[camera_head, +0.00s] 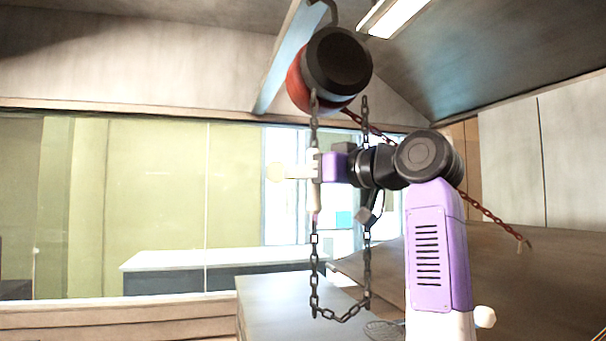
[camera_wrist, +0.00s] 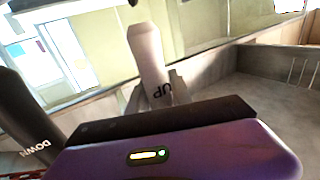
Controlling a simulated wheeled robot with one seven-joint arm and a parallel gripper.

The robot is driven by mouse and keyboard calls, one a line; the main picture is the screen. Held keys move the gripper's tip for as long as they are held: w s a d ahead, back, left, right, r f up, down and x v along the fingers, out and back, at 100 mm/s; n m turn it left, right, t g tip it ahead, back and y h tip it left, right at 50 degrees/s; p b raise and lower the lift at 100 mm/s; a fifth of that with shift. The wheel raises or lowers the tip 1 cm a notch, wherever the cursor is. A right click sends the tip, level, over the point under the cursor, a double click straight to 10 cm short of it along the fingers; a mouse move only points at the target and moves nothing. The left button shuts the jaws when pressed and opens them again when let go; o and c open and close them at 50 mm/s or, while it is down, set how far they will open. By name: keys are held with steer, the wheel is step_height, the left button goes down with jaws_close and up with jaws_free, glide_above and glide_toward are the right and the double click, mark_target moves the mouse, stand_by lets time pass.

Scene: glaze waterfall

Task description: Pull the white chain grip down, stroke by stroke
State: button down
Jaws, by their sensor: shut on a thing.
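The white chain grip (camera_head: 315,195) sits on the left strand of a dark hanging chain loop (camera_head: 315,270). In the wrist view the white grip (camera_wrist: 147,55) is tilted and bears the letters UP upside down. My gripper (camera_head: 314,167) is shut on the white grip, and its fingers (camera_wrist: 157,97) close around the grip's lower part in the wrist view. A black grip (camera_head: 368,212) is on the right strand, partly behind my arm. In the wrist view the black grip (camera_wrist: 28,120) is at the left and reads DOWN.
A red and black hoist (camera_head: 338,68) hangs above the loop. A red chain (camera_head: 490,214) slants from it down right to a hook (camera_head: 523,244). A grey surface (camera_head: 275,290) lies below the loop. Windows (camera_head: 150,200) and a white-topped counter (camera_head: 200,259) are behind at the left.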

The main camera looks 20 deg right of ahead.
steer(key=shift+f, duration=0.1)
step_height(320, 180, down, 17)
steer(key=b, duration=1)
steer(key=shift+f, duration=0.2)
steer(key=c, duration=1.3)
jaws_free()
steer(key=shift+o, duration=0.9)
steer(key=shift+r, duration=0.2)
steer(key=b+v, duration=0.2)
steer(key=v, duration=0.6)
steer(key=shift+w, duration=0.1)
